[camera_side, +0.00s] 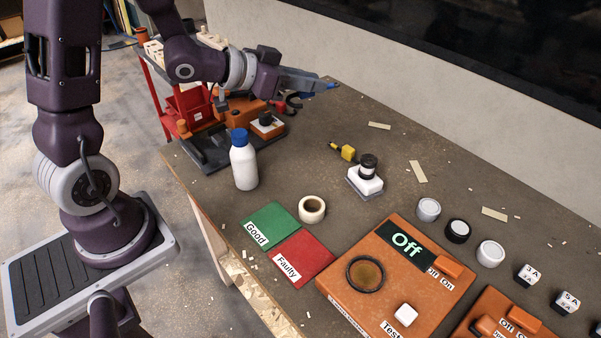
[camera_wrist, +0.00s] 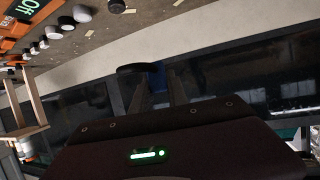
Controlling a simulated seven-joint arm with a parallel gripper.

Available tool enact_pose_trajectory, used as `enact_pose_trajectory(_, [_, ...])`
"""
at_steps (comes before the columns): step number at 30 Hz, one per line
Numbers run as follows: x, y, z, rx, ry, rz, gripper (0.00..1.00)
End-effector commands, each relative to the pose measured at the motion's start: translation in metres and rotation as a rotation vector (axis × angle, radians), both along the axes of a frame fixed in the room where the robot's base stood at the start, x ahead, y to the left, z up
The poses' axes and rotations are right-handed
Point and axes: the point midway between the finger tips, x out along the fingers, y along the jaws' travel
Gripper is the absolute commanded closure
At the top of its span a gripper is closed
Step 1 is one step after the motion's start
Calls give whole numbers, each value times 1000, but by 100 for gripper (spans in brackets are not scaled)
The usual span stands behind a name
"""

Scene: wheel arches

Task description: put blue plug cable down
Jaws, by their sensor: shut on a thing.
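My gripper (camera_side: 318,86) reaches out over the far left part of the table in the side view, pointing right. It is shut on the blue plug cable (camera_side: 332,86), whose blue end shows at the fingertips. A dark curved piece, seemingly its cable, hangs under the gripper. In the wrist view the blue plug (camera_wrist: 157,76) sits between the fingers of my gripper (camera_wrist: 155,88), with a black piece beside it. The plug is held above the table.
A white bottle with a blue cap (camera_side: 243,165) stands at the table's left edge. A yellow plug (camera_side: 347,153), a tape roll (camera_side: 312,209), green (camera_side: 268,222) and red (camera_side: 305,262) mats and an orange test box (camera_side: 340,284) lie nearer. The table's far middle is mostly clear.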

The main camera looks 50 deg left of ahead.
Motion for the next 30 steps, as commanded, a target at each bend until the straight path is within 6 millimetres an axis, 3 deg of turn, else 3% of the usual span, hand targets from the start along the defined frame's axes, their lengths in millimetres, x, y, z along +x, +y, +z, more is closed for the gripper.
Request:
enact_pose_trajectory(3, [-8,1,-5,-12,7,-65,100])
enact_pose_trajectory(7, [20,17,-23,-12,11,-175,100])
enact_pose_trajectory(12, [50,52,-77,-16,16,-381,100])
enact_pose_trajectory(15, [51,67,-105,-17,14,-475,100])
enact_pose_trajectory(19, [49,77,-129,-17,14,-536,100])
enact_pose_trajectory(30, [48,77,-206,-15,13,-547,100])
